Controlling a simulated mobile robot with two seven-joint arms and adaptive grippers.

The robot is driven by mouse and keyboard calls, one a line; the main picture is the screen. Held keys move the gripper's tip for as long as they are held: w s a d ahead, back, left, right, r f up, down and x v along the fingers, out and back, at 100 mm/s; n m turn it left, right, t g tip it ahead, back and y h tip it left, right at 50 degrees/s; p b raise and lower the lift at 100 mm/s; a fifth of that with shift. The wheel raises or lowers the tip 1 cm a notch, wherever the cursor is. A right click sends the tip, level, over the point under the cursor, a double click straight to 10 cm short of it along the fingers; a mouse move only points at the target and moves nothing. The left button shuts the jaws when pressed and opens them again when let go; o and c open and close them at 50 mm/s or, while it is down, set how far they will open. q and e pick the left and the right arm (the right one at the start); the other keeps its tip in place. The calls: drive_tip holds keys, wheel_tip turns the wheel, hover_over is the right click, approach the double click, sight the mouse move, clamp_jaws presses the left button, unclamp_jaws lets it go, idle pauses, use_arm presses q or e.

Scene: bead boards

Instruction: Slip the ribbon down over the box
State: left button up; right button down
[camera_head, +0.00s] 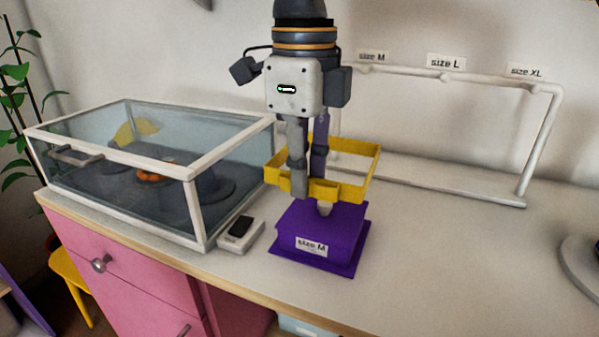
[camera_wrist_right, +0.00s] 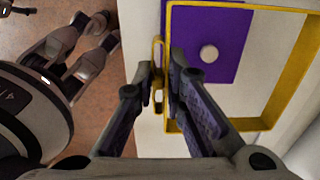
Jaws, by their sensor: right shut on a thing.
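The ribbon, a stiff yellow square loop (camera_head: 345,192), hangs level just above the purple box (camera_head: 342,232) labelled size M. My right gripper (camera_head: 303,188), pointing down, is shut on the loop's near side. In the right wrist view, the right gripper (camera_wrist_right: 161,78) pinches a small yellow tab on the ribbon (camera_wrist_right: 294,78). A pale round knob (camera_wrist_right: 208,53) on the box top lies inside the loop's outline.
A glass case (camera_head: 115,205) with a white frame stands left of the box, with a small white device (camera_head: 241,234) between. A white rail rack (camera_head: 532,150) with labels size M, L and XL stands behind. The counter (camera_head: 435,255) right of the box is clear.

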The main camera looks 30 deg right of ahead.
drive_tip(key=shift+s+f, duration=0.1)
drive_tip(key=shift+f, duration=3.45)
drive_tip(key=shift+f, duration=0.3)
drive_tip(key=c, duration=1.2)
unclamp_jaws()
drive_tip(key=shift+o, duration=0.2)
drive_tip(key=shift+r, duration=4.05)
